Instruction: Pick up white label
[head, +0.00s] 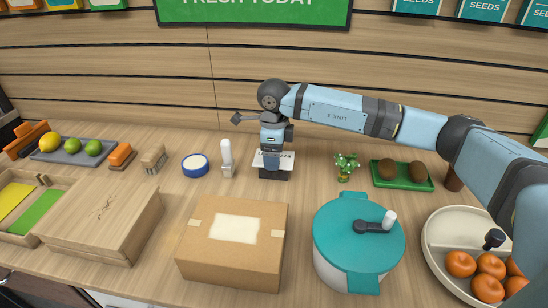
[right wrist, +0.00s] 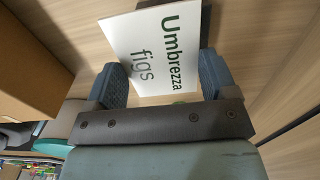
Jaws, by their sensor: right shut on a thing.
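The white label (head: 258,159) stands upright at a dark block-shaped holder (head: 274,174) near the back of the wooden counter. My right gripper (head: 273,151) reaches down over it from above and hides its middle. In the right wrist view the label (right wrist: 147,45) reads "Umbrezza figs" and sits between the two fingers of my right gripper (right wrist: 164,76), which is shut on it. I cannot tell whether the label still touches the holder. My left gripper is not in view.
A cardboard box (head: 265,242) and a teal-lidded pot (head: 340,225) stand in front. A small green plant (head: 346,166) and a green tray (head: 402,184) are to the right.

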